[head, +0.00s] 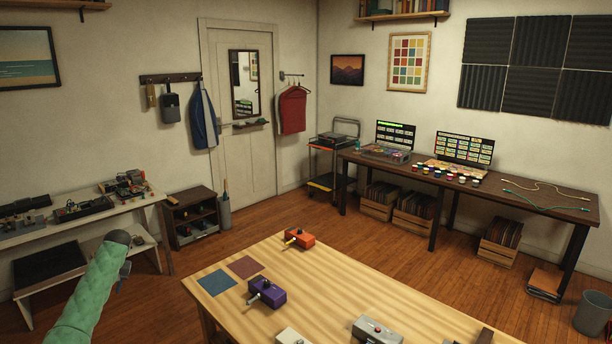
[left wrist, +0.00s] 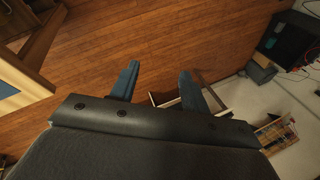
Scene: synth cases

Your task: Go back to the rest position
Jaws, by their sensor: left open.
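My left arm, in a green sleeve, reaches up from the lower left of the head view. My left gripper (head: 124,272) is small and dark there, to the left of the wooden table (head: 350,277) and apart from it. In the left wrist view the two blue fingers of my left gripper (left wrist: 158,86) stand apart with nothing between them, above the wooden floor. My right gripper is in neither view.
On the table are an orange box (head: 303,239), a purple box (head: 270,293), a grey box (head: 377,330), a blue mat (head: 216,282) and a reddish mat (head: 247,267). A white bench (head: 80,222) stands at left. Floor between bench and table is clear.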

